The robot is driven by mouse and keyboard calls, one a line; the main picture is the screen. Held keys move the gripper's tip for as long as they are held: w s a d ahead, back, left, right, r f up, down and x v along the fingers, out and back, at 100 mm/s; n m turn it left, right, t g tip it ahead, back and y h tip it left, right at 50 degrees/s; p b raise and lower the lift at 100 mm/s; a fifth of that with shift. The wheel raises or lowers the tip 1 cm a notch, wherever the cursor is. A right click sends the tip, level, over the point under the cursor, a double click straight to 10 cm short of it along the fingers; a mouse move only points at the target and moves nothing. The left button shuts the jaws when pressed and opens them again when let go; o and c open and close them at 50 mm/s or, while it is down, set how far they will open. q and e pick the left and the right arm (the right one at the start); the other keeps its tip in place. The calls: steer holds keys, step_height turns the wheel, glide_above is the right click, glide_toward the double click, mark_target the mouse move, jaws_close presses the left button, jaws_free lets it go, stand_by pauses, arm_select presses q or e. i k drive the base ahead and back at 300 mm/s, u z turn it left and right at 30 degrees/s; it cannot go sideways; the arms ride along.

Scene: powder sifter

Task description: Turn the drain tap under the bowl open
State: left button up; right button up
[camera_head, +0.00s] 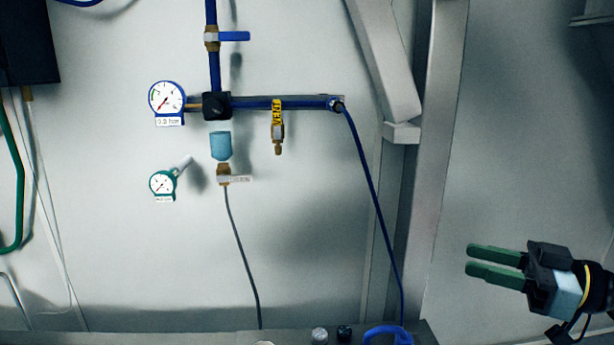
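The bowl (220,146) is a light blue cup below the dark block on the blue pipe. The brass drain tap (223,170) is directly under it, with a pale labelled handle (238,180) pointing right, roughly level. A thin grey hose runs down from the tap. My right gripper (470,257) is at the lower right, well to the right of and below the tap. Its two green fingers point left with a gap between them, and nothing is held. It touches nothing. My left gripper is not in view.
A brass vent valve (278,135) with a yellow tag hangs right of the bowl. A blue-handled valve (232,36) is above. Two gauges (167,103) (163,185) are on the left. A blue hose (376,205) and a grey post (438,160) stand between my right gripper and the tap in the picture.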

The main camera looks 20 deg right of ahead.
mark_target(244, 178)
steer(key=z, duration=0.75)
steer(key=i, duration=1.05)
steer(key=u, duration=1.85)
